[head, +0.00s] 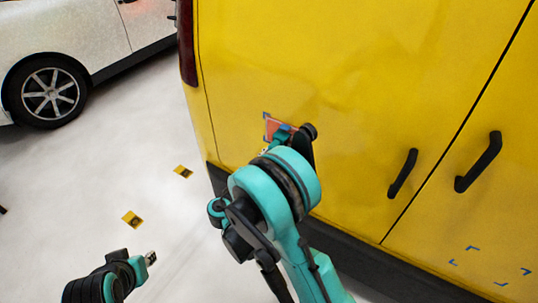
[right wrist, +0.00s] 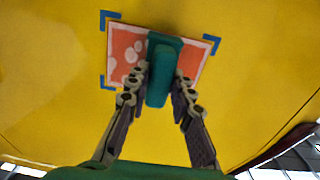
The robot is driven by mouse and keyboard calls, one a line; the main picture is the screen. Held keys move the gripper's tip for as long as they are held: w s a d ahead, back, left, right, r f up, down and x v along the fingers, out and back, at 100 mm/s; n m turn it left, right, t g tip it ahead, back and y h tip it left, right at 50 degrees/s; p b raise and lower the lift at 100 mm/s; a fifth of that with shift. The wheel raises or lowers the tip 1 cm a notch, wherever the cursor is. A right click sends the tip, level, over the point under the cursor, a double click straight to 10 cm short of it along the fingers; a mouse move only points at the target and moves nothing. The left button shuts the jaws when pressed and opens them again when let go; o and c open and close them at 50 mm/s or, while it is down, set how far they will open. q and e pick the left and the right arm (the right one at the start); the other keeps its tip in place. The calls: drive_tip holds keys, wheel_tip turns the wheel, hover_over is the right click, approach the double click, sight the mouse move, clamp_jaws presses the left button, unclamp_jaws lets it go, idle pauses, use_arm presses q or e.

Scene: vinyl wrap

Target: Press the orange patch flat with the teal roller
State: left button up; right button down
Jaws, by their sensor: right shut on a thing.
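The orange patch (right wrist: 127,52) with pale spots lies on the yellow van panel (head: 300,60), inside blue corner marks (right wrist: 108,20). Its left part also shows in the head view (head: 270,124). The teal roller (right wrist: 165,60) stands in front of the patch's middle and hides part of it. I cannot tell whether it touches the patch. My right gripper (right wrist: 160,88) has its fingers on both sides of the roller and is shut on it. In the head view my right arm mostly hides this gripper. My left gripper (head: 150,258) hangs low at the left, away from the van; its jaw opening is unclear.
Two black door handles (head: 403,173) (head: 478,161) stick out from the van at the right. More blue corner marks (head: 490,266) are on the lower right panel. A white car (head: 75,45) stands behind left. The floor between has small yellow markers (head: 183,172) (head: 132,219).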

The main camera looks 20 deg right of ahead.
drive_tip(key=shift+s+d, duration=0.55)
drive_tip(key=shift+s, duration=0.15)
drive_tip(key=shift+s+d, duration=0.65)
drive_tip(key=shift+s, duration=0.25)
drive_tip(key=shift+d, duration=0.1)
